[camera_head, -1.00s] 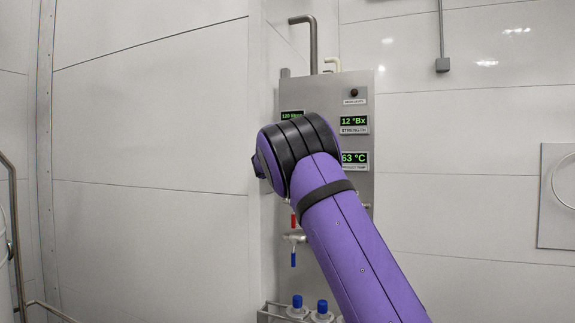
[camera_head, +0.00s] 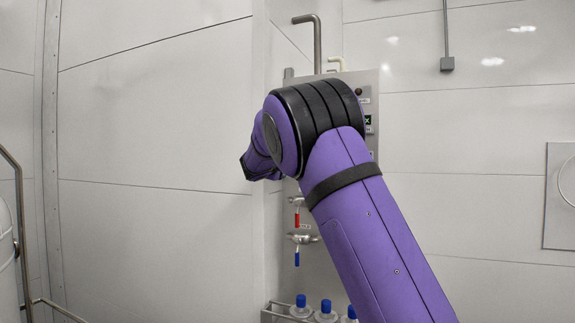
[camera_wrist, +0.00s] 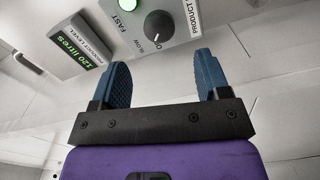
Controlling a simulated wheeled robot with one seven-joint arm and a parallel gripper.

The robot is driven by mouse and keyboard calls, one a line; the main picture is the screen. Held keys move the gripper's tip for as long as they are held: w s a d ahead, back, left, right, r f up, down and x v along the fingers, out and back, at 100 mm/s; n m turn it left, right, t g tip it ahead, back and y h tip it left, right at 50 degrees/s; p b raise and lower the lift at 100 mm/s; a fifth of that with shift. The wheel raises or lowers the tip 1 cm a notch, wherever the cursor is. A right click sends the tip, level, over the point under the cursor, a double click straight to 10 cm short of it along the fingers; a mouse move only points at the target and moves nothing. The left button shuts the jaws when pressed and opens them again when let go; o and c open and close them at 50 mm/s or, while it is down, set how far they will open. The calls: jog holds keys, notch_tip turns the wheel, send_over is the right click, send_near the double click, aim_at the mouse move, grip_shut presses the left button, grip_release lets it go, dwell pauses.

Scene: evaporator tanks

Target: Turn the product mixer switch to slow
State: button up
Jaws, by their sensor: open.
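The product mixer switch (camera_wrist: 159,26) is a round dark grey knob on the grey panel at the top of the wrist view. Labels FAST, SLOW and another partly readable mark surround it, and a green lamp (camera_wrist: 127,4) is lit beside FAST. The knob lies between and beyond the fingertips, with nothing between the fingers. In the head view my purple arm hides the switch and the gripper.
A product level display (camera_wrist: 72,60) reading 120 litres is left of the knob in the wrist view. In the head view, red-handled (camera_head: 297,220) and blue-handled (camera_head: 297,258) valves sit below my arm, with blue-capped bottles (camera_head: 326,307) underneath. A large white wall stands left.

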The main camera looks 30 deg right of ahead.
jog(key=shift+v, duration=1.2)
jog(key=s+d+f+m+g+y, duration=0.1)
jog(key=s+f+m+g+y, duration=0.15)
jog(key=s, duration=0.85)
jog(key=s+d+f+m+g+y, duration=0.2)
jog(key=s+f+y, duration=0.2)
jog(key=s, duration=0.8)
jog(key=s+a+f+y, duration=0.2)
jog(key=s+a, duration=0.3)
jog(key=s, duration=0.4)
jog(key=s+a+f+g+y, duration=0.1)
jog(key=s+a+f+y, duration=0.2)
jog(key=s, duration=0.7)
jog(key=s+a+f+y, duration=0.2)
jog(key=s+a+f, duration=0.4)
jog(key=s+a, duration=0.2)
jog(key=shift+s+a+m+y, duration=0.35)
jog(key=shift+s+a+m, duration=0.1)
jog(key=shift+s, duration=0.4)
